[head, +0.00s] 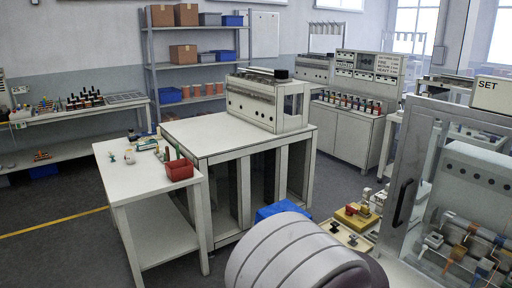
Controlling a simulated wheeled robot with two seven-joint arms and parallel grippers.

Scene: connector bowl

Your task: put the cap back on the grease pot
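Several small items lie on the white side table (140,189) at the left. Among them is a small whitish, pot-like thing (129,157), which may be the grease pot. It is too small to tell whether it has a cap on. A tiny teal and white piece (112,157) lies just left of it; I cannot tell whether it is the cap. Neither of my grippers shows in the head view.
A red bin (179,170) stands on the side table's right part. A larger white bench (205,134) with a machine (266,101) stands behind. A blue bin (283,209) and a yellow block (355,216) are nearer. A glass-doored cabinet (408,170) bounds the right. Floor is clear at left.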

